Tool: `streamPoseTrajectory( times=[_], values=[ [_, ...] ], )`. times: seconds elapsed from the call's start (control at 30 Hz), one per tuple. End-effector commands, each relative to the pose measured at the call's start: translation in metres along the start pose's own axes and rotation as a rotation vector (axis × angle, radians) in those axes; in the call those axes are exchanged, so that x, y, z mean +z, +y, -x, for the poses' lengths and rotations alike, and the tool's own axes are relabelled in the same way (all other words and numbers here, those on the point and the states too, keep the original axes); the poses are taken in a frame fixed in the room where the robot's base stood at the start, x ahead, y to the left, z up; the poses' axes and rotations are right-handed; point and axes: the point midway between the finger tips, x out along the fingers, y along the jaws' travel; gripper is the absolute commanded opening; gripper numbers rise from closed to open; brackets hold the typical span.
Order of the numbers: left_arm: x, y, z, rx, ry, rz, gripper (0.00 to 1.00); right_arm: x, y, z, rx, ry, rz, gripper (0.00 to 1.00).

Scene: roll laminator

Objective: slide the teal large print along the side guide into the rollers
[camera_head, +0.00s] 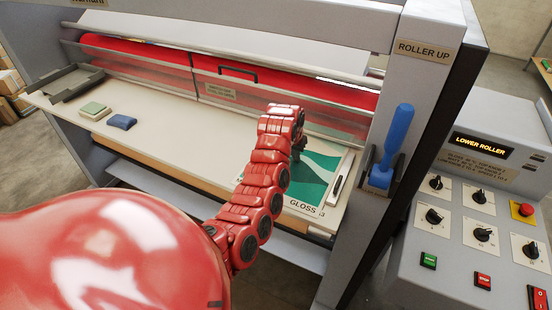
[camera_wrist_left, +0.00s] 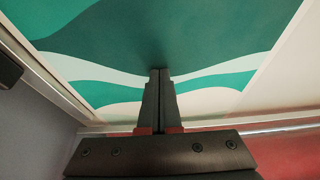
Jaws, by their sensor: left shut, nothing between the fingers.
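The teal and white large print (camera_head: 318,180) lies flat at the right end of the feed table, with a GLOSS label at its near edge. It also fills much of the left wrist view (camera_wrist_left: 160,35). The side guide (camera_wrist_left: 42,75) runs along the print's edge at the left of that view. My left gripper (camera_wrist_left: 160,72) is shut and empty, its fingertips over the print; I cannot tell whether they touch it. In the head view the gripper (camera_head: 299,145) is partly hidden by my arm. The red rollers (camera_head: 135,50) lie behind a clear guard. My right gripper is not in view.
The control panel (camera_head: 480,215) is further right. A green pad (camera_head: 93,110), a blue block (camera_head: 121,122) and a grey tray (camera_head: 75,82) are at the table's left. The middle of the feed table (camera_head: 185,125) is clear.

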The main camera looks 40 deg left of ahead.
Motion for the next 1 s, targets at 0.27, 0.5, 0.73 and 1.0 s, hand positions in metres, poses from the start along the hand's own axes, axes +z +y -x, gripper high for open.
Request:
streamPoseTrajectory(
  times=[0.27,0.5,0.73,1.0],
  values=[
    [0.0027,0.0007,-0.0032,0.001,-0.007,0.0,0.0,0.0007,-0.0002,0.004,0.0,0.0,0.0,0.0],
    [0.0039,0.0007,-0.0043,0.002,-0.01,0.0,0.0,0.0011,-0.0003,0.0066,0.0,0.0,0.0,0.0],
    [0.0047,0.0008,-0.0046,0.002,-0.012,0.0,0.0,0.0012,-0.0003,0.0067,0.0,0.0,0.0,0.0],
    [0.0036,0.0008,-0.0061,0.001,-0.013,-0.002,0.0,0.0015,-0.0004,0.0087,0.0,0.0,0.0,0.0]
  ],
)
